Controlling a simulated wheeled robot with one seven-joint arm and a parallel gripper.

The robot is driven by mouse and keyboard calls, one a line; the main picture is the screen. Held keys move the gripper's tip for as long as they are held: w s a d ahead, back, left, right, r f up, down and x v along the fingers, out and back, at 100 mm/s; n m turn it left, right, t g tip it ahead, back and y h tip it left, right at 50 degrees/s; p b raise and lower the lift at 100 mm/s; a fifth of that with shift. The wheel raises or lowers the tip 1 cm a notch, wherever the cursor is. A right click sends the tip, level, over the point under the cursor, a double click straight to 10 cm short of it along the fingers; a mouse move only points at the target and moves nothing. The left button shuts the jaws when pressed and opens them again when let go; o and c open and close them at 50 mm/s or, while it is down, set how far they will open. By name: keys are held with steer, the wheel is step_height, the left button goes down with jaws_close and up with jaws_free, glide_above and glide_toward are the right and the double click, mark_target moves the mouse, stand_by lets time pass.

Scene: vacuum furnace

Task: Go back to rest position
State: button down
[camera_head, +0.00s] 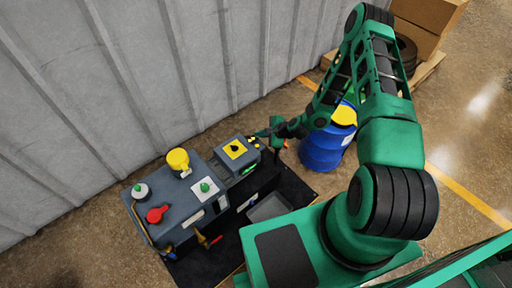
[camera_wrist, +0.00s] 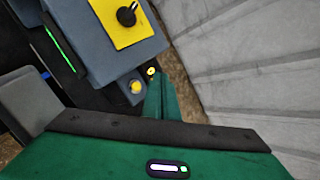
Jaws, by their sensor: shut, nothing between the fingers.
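My gripper (camera_head: 260,134) is shut and empty at the end of my outstretched arm. In the head view it is just right of the grey control box (camera_head: 232,152) with the yellow switch plate (camera_head: 235,149). In the wrist view the green fingers (camera_wrist: 163,98) point at the box's side, close to a round yellow button (camera_wrist: 135,87). I cannot tell whether they touch. The yellow plate with its black knob (camera_wrist: 127,16) shows above them. The view of the fingertips is small and partly dark.
The grey furnace unit (camera_head: 172,215) carries a red knob (camera_head: 157,214), a green knob (camera_head: 205,187) and a yellow cap (camera_head: 178,158). A blue barrel (camera_head: 322,150) stands right of my gripper. A grey corrugated wall (camera_head: 130,80) rises behind. Boxes (camera_head: 425,25) sit on a pallet at upper right.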

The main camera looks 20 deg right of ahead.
steer(key=s+d+r+n+g+h, duration=0.15)
steer(key=s+d+r+n, duration=0.3)
steer(key=r, duration=0.55)
steer(key=s+d+r+n+g+h, duration=0.1)
steer(key=s+d+r+n+g, duration=0.2)
steer(key=d+r, duration=0.5)
steer(key=s+d+r+n+g+h, duration=0.15)
steer(key=s+d+r+n, duration=0.35)
steer(key=r, duration=0.7)
steer(key=s+r, duration=0.5)
steer(key=s, duration=0.4)
steer(key=s+a+r+n+g, duration=0.1)
steer(key=s+r, duration=0.5)
steer(key=s, duration=0.3)
steer(key=s+r+h, duration=0.1)
steer(key=s+r, duration=0.4)
steer(key=s, duration=0.4)
steer(key=shift+s+a+r+g, duration=0.25)
steer(key=shift+s+r+g, duration=0.05)
steer(key=shift+s, duration=0.05)
steer(key=shift+s, duration=0.1)
